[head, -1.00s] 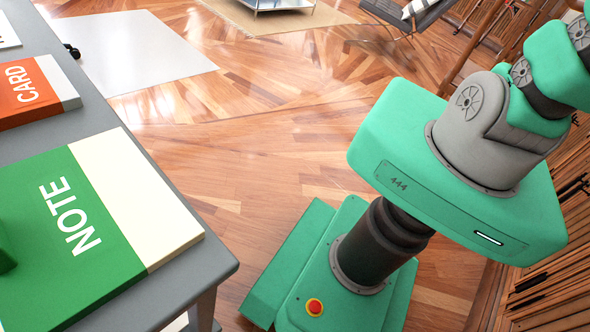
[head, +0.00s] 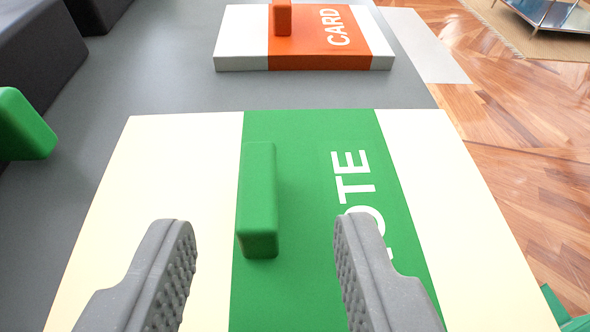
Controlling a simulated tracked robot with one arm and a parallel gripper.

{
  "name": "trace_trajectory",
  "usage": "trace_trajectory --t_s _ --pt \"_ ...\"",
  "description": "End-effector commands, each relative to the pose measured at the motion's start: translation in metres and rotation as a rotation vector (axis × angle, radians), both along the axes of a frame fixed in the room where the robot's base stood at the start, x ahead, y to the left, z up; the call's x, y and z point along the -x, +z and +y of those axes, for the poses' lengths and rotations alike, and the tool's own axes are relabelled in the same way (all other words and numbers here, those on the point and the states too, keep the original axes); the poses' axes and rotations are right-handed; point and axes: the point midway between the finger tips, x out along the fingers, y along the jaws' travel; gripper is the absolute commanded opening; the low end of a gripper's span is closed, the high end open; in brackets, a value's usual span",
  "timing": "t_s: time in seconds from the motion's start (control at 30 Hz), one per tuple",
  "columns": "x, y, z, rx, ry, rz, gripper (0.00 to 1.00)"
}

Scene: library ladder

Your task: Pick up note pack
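The note pack (head: 420,190) is a flat cream box with a wide green band lettered NOTE, lying on the grey table. A green upright handle block (head: 257,200) stands on the band. My gripper (head: 262,240) is open, with one grey studded finger on each side of the handle in the picture. The fingers appear apart from the handle, and nothing is between them but the view of the pack. The right finger covers part of the lettering. The near edge of the pack is out of view.
An orange and white CARD pack (head: 330,60) with an orange handle lies behind the note pack on the grey table (head: 180,75). Dark grey blocks (head: 35,60) and a green rounded block (head: 22,125) are at the left. Wooden floor (head: 530,140) lies to the right.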

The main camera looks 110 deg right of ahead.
Motion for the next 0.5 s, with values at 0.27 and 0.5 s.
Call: trace_trajectory --t_s 0.27,0.5 --pt "0.003 -0.01 -0.016 0.001 -0.001 0.001 0.4" --pt "0.007 -0.024 -0.044 -0.001 0.002 -0.001 0.4"
